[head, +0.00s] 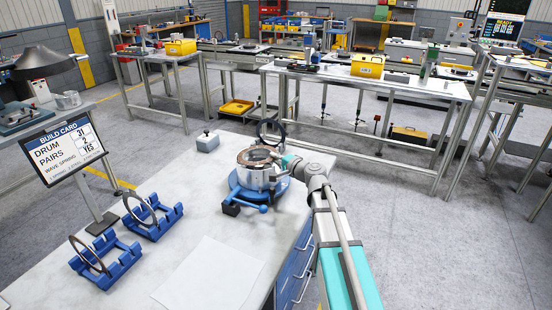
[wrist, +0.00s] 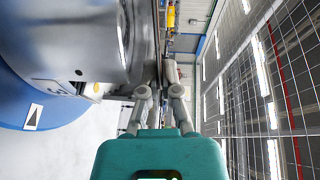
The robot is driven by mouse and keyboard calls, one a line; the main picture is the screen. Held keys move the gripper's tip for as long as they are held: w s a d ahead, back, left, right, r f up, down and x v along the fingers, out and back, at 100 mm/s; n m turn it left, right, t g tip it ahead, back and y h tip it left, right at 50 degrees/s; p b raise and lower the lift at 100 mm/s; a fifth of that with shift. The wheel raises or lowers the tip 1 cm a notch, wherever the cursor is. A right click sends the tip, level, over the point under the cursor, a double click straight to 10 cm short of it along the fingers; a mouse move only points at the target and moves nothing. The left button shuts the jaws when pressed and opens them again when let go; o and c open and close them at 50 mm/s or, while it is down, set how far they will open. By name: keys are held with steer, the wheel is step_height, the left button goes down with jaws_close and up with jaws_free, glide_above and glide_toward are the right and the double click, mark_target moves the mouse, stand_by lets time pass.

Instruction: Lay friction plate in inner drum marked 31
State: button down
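The inner drum (head: 256,177) is a silver cylinder on a round blue fixture (head: 243,195), with a brown ring showing at its top. It fills the left of the wrist view (wrist: 75,40), turned sideways. My gripper (head: 278,163) is close at the drum's right; in the wrist view its fingers (wrist: 164,82) are near each other, and whether they pinch anything is unclear. A dark ring (head: 259,134) stands upright just behind the drum; I cannot tell whether my gripper holds it. Thin rings stand in two blue racks: one brownish (head: 129,210), one grey-brown (head: 74,247).
The build card (head: 62,150) reads drum 31, pairs 2, wave spring yes. A small grey box (head: 207,140) stands behind the drum. A white sheet (head: 208,275) lies at the front of the bench. The bench between racks and drum is clear. Other workbenches stand beyond the aisle.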

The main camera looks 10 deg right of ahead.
steer(key=shift+f+b, duration=1.5)
steer(key=shift+f, duration=0.2)
steer(key=c, duration=0.7)
jaws_free()
steer(key=shift+s, duration=0.1)
steer(key=v, duration=0.5)
steer(key=shift+s+d, duration=0.25)
steer(key=shift+d, duration=0.05)
steer(key=shift+p, duration=0.3)
